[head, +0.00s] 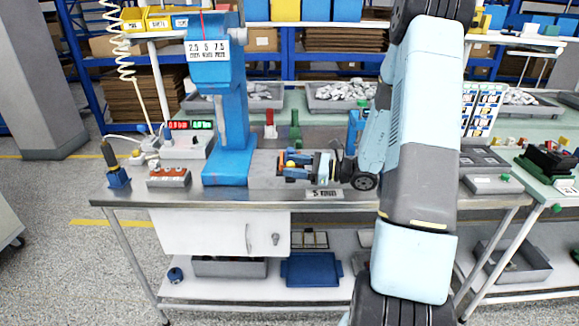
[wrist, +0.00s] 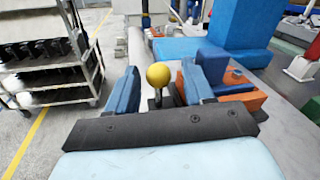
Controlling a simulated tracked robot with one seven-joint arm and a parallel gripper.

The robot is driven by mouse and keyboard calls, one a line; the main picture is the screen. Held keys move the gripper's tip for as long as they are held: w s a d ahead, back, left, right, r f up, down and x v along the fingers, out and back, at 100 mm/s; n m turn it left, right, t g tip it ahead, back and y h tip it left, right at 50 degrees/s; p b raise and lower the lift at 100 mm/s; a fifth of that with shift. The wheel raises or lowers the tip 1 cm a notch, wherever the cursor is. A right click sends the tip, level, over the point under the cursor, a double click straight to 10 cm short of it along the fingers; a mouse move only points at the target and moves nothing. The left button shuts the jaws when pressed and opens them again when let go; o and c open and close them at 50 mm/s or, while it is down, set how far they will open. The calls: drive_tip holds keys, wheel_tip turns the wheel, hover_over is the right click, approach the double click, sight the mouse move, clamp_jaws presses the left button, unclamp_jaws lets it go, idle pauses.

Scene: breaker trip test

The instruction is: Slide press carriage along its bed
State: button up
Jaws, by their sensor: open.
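The blue press (head: 228,165) stands on the bench, left of my gripper in the head view. My gripper (head: 293,166) is open and points left, low over the grey bed plate (head: 262,180). A yellow ball knob (wrist: 158,75) on a dark stem stands between my two blue fingers, with a gap on each side. An orange block with blue on it (wrist: 235,98), seemingly the press carriage, lies right of the right finger in the wrist view. That finger hides part of it. In the head view, my fingers cover most of the carriage.
An orange-and-grey switch block (head: 169,178) and a control box with lit displays (head: 188,142) stand left of the press. A green upright (head: 295,132) and a red one (head: 270,125) stand behind my gripper. A shelf cart (wrist: 45,60) shows beyond the bench.

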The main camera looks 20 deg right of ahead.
drive_tip(key=shift+w+a, duration=0.35)
drive_tip(key=shift+a, duration=0.25)
drive_tip(key=shift+c, duration=0.2)
clamp_jaws()
